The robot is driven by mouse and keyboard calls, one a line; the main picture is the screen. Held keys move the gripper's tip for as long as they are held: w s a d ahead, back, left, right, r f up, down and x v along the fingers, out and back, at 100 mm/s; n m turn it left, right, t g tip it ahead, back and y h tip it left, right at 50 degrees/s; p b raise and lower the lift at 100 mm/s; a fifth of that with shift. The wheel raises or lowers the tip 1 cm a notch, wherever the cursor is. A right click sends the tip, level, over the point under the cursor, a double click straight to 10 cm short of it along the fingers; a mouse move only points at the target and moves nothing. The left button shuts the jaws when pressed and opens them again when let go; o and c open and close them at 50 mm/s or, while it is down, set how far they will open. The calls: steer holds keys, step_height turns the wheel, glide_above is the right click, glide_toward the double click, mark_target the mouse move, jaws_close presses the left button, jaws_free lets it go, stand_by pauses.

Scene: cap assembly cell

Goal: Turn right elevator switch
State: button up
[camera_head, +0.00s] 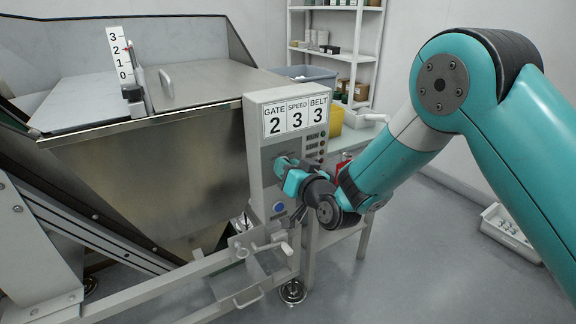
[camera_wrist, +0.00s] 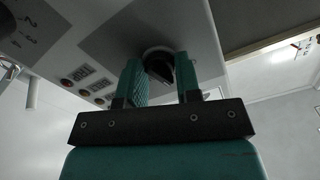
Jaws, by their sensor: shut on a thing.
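The control box (camera_head: 257,165) stands upright on the right end of the machine, with a sign reading GATE 2, SPEED 3, BELT 3. In the head view, my gripper (camera_head: 280,163) is against the front panel of this box, left of the column of small buttons. In the wrist view, the switch, a black rotary knob (camera_wrist: 159,66) in a round collar, sits between my two teal fingers, and my gripper is shut on it. The knob is hidden behind my gripper in the head view. Its exact angle is hard to tell.
A blue round button (camera_head: 278,207) is below my gripper on the box. A white-handled lever (camera_head: 286,247) sticks out under it. The metal hopper (camera_head: 150,150) fills the left. A shelf (camera_head: 345,50) and side table stand behind. The floor at right is clear except a white crate (camera_head: 512,232).

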steer(key=shift+m+p, duration=3)
steer(key=shift+m, duration=2.8)
steer(key=o, duration=0.9)
steer(key=shift+s+d+f, duration=0.1)
